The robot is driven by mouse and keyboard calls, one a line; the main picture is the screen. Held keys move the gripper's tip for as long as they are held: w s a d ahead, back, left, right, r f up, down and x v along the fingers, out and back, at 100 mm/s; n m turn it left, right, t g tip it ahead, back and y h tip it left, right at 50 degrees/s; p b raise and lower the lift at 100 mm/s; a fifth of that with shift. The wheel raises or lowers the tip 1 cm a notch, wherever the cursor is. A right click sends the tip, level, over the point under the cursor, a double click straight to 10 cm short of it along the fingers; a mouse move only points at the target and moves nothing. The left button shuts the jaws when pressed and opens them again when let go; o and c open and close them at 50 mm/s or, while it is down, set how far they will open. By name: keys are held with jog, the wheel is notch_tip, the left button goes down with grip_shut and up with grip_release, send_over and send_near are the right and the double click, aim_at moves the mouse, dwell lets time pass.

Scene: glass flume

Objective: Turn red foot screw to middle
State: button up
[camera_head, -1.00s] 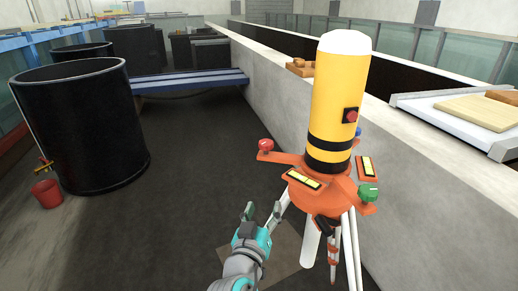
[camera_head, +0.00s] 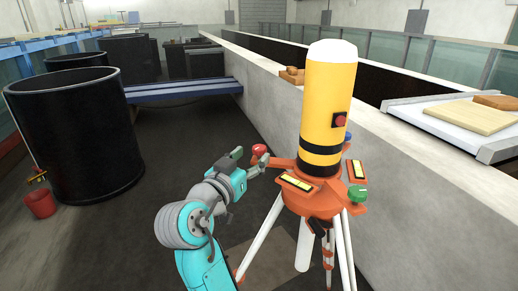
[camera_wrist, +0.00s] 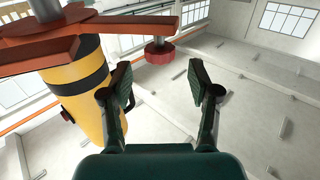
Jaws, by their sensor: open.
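The red foot screw (camera_head: 259,150) sits on the left arm of the orange tripod base (camera_head: 314,201), below the yellow cylinder (camera_head: 328,105). In the wrist view the red screw (camera_wrist: 160,53) is a ribbed knob beyond the fingertips, and the view looks upside down. My gripper (camera_head: 250,160) is open, its fingertips close to the red screw in the head view. In the wrist view my gripper (camera_wrist: 163,82) has its fingers wide apart with nothing between them; the screw lies ahead of the gap. Whether a finger touches the screw cannot be told.
A green screw (camera_head: 357,194) and a blue one (camera_head: 347,137) sit on the base's other arms. Two yellow bar levels lie on it, one at the front left (camera_head: 296,183). White tripod legs (camera_head: 259,236) stand below. A concrete wall (camera_head: 262,108) runs behind.

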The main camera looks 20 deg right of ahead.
aim_at(257, 152)
jog(key=shift+x, duration=2.6)
grip_shut()
